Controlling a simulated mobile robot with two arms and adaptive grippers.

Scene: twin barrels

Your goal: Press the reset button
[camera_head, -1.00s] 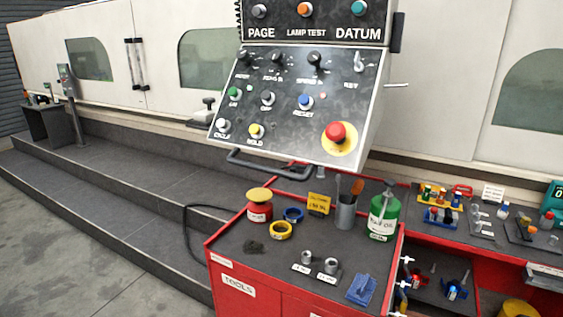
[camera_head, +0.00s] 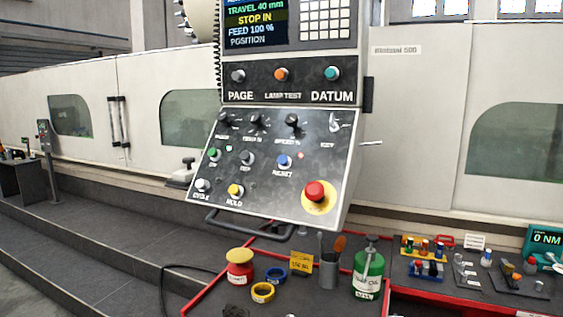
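The reset button (camera_head: 283,160) is a blue round push button on the sloped grey control panel (camera_head: 262,190), with a RESET label just below it. It sits right of a dark button and above and left of the big red mushroom button (camera_head: 314,190) on its yellow disc. A small red light shows just right of the blue button. Nothing covers the button. Neither of my grippers is in view.
A screen (camera_head: 257,24) reading "STOP IN" sits above the panel. A black handle bar (camera_head: 250,228) runs along the panel's lower edge. Below stands a red tool cart with a red-and-yellow can (camera_head: 239,267), tape rolls, a tool cup (camera_head: 329,270) and a green oil bottle (camera_head: 368,272).

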